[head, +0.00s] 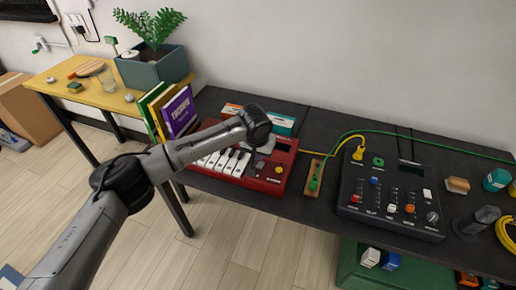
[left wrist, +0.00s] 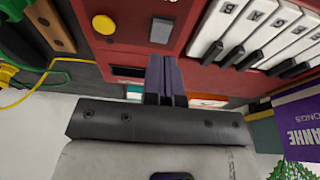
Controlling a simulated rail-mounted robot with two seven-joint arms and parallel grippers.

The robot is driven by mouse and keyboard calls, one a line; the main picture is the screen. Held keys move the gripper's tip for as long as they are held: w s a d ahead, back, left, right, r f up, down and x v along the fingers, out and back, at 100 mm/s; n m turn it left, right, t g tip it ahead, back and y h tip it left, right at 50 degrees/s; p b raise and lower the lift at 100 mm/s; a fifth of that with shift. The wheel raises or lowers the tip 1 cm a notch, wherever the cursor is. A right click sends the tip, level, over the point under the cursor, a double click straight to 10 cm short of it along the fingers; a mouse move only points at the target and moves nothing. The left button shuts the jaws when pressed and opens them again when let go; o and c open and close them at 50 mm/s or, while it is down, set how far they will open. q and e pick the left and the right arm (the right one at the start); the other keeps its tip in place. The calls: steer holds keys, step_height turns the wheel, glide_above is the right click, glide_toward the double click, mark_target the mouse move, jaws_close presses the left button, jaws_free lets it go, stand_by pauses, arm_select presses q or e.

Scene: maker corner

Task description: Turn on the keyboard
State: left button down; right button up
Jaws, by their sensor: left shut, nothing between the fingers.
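The red keyboard (head: 246,182) lies on the dark table, with white and black keys on its left part. Its right-hand panel has a yellow round button (head: 278,170), a grey square button (head: 260,166) and a dark display (head: 282,146). In the left wrist view the yellow button (left wrist: 103,24), the grey button (left wrist: 162,30) and the white keys (left wrist: 222,25) show up close. My left gripper (left wrist: 166,80) is shut and empty, its fingers over the panel near the grey button; contact cannot be told. My left arm hides part of the keyboard in the head view. My right gripper is not in view.
Upright books (head: 178,112) stand left of the keyboard. A wooden block with a green plug (head: 314,184) lies to its right, then a black mixer (head: 390,200) with cables. A plant in a grey planter (head: 152,68) stands on the yellow table (head: 95,93).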

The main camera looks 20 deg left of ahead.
mark_target(261, 166)
arm_select(q)
steer(key=shift+s+f+b, duration=0.15)
steer(key=shift+f+b, duration=0.1)
steer(key=shift+f, duration=0.75)
steer(key=shift+s+f+b, duration=0.1)
steer(key=shift+f+b, duration=0.1)
steer(key=shift+f, duration=0.75)
steer(key=shift+r+p, duration=0.15)
steer(key=shift+p, duration=0.25)
steer(key=p, duration=0.4)
steer(key=shift+d, duration=0.15)
steer(key=shift+w+d+f+b, duration=0.15)
steer(key=shift+w+f+b, duration=0.05)
steer(key=shift+f+b, duration=0.15)
steer(key=shift+r, duration=0.1)
steer(key=shift+w, duration=0.1)
